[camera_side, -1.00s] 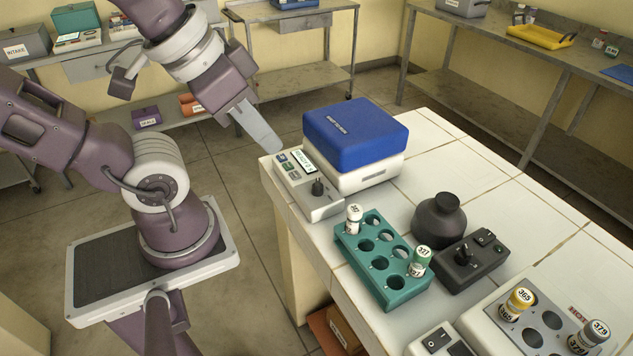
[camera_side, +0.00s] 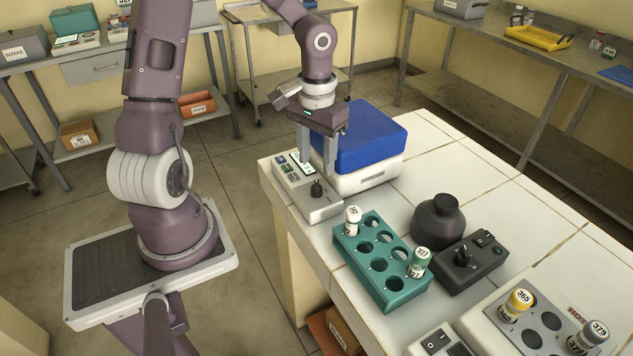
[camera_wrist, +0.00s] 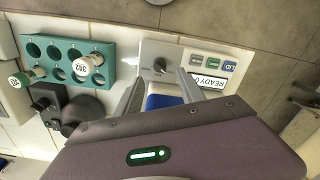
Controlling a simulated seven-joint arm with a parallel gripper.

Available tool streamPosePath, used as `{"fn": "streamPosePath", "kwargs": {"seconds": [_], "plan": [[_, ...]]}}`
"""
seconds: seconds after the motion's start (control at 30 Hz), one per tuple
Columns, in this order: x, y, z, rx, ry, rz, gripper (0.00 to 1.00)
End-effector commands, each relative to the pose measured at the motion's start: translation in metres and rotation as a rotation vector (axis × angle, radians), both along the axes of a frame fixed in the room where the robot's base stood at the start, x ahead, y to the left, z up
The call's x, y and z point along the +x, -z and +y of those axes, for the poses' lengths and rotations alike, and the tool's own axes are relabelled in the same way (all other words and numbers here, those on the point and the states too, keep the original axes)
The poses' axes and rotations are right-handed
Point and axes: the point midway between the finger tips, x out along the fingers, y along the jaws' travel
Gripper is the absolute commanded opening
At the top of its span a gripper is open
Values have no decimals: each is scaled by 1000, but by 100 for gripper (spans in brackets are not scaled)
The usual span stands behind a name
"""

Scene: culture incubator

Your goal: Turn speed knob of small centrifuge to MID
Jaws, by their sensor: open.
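The small centrifuge has a blue lid (camera_side: 360,140) and a white body with a control panel (camera_side: 297,191) at its left front. In the side view its dark speed knob (camera_side: 317,189) stands upright on the panel. The knob also shows in the wrist view (camera_wrist: 160,66), beside the display (camera_wrist: 209,81), which reads "READY 0" with the rest cut off. My gripper (camera_side: 318,172) is open and empty, fingers pointing down just above the panel, behind the knob. In the wrist view my gripper (camera_wrist: 158,90) has its fingertips either side of the space beside the knob. I cannot read the knob's setting.
A teal rack (camera_side: 382,285) with two capped vials stands to the right of the panel. A dark vortex-like device (camera_side: 440,220) with its own knob box (camera_side: 468,260) is farther right. A heater block with vials (camera_side: 540,330) sits at front right.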

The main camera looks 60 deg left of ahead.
Motion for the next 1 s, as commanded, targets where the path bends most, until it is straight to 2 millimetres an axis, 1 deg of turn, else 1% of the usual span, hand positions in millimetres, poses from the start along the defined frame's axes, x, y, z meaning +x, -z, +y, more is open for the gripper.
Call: {"fn": "streamPosePath", "kwargs": {"seconds": [0.07,0.2,0.33,0.47,0.67,0.7,0.87,0.9,0.93,1.0], "plan": [[0,10,0,-9,-2,3,46],[0,38,-1,-9,0,5,46],[0,60,-1,-7,0,4,46],[0,70,0,-5,-2,2,46],[0,71,0,-4,-2,0,46],[0,71,0,-4,-2,0,44],[0,71,0,-4,-2,0,13],[0,71,0,-4,-2,0,5],[0,71,0,-4,-2,0,0],[0,71,0,-4,-2,0,0]]}}
